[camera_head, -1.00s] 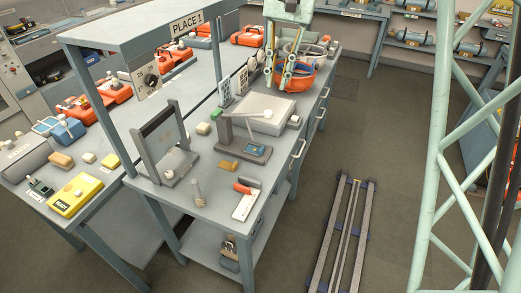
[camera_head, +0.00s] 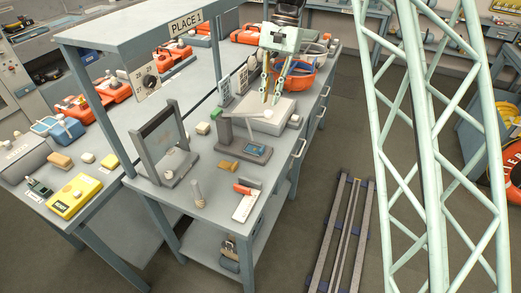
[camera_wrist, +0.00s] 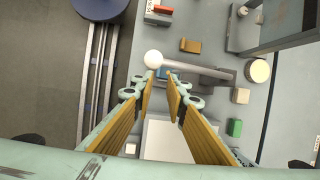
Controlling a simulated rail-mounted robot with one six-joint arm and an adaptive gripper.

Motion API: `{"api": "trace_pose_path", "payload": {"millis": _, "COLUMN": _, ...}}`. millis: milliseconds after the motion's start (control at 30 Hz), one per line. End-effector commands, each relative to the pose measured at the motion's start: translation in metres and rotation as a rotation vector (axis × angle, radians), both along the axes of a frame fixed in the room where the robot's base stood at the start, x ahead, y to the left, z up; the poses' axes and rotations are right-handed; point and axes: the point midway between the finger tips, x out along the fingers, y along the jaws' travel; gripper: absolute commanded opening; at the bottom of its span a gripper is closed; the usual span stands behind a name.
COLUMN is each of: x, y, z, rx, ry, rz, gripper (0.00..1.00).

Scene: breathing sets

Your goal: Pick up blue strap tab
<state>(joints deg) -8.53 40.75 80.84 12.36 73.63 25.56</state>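A small blue piece (camera_head: 256,148) lies on a dark plate at the foot of a grey post stand (camera_head: 225,133) on the bench. I cannot tell for sure that it is the strap tab. In the wrist view a blue patch (camera_wrist: 161,73) shows at my fingertips, partly hidden by them. Other blue material (camera_head: 299,68) lies in the orange bowl behind. My gripper (camera_head: 270,98) is above the pale box (camera_head: 280,120), beyond the plate. In the wrist view my gripper (camera_wrist: 162,80) is open, its yellow pads apart, with nothing seen held.
A grey bar (camera_wrist: 205,72) with a white ball end (camera_wrist: 153,59) crosses just beyond my fingertips. A tan block (camera_wrist: 190,46) and a green block (camera_wrist: 234,127) stand nearby. A grey frame (camera_head: 162,145) stands left of the stand. Floor rails (camera_head: 340,235) lie right of the bench.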

Motion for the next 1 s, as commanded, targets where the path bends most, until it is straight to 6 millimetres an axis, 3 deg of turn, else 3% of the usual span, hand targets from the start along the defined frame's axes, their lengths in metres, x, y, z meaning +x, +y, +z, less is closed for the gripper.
{"api": "trace_pose_path", "payload": {"millis": 433, "x": 0.016, "y": 0.016, "z": -0.066, "rx": -0.017, "ry": 0.070, "rz": 0.009, "gripper": 0.14}}
{"api": "trace_pose_path", "payload": {"millis": 1000, "x": 0.017, "y": 0.017, "z": -0.075, "rx": -0.020, "ry": 0.079, "rz": 0.011, "gripper": 0.14}}
